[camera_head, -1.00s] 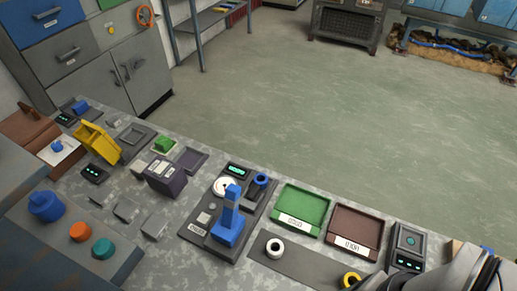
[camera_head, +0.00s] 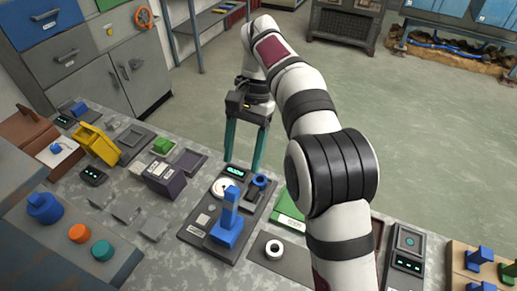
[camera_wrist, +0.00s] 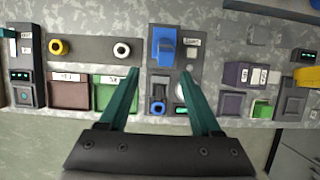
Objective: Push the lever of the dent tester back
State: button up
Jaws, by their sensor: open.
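The dent tester is a dark base plate (camera_head: 198,228) on the bench with a blue lever (camera_head: 230,215) standing on it, a white round dial (camera_head: 221,187), a small display with green digits (camera_head: 235,171) and a blue ring part (camera_head: 260,182). In the wrist view the lever (camera_wrist: 163,46) shows above the space between my fingertips. My gripper (camera_head: 244,166) is open and empty, with its teal fingers pointing down at the far edge of the tester. In the wrist view my gripper (camera_wrist: 160,74) spans the tester, apart from the lever.
A green tray (camera_head: 288,215), partly hidden by my arm, is right of the tester. A white ring (camera_head: 272,250) lies on a grey strip. A dark purple box (camera_head: 165,181) and a yellow tilted bin (camera_head: 97,144) stand on the left. Open floor lies beyond the bench.

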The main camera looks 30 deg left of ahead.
aim_at(229, 212)
jog(key=x, duration=1.1)
jog(key=a+x, duration=0.1)
jog(key=x, duration=0.4)
jog(key=shift+f, duration=0.15)
jog(key=shift+c, duration=0.3)
grip_shut()
dwell(0.3)
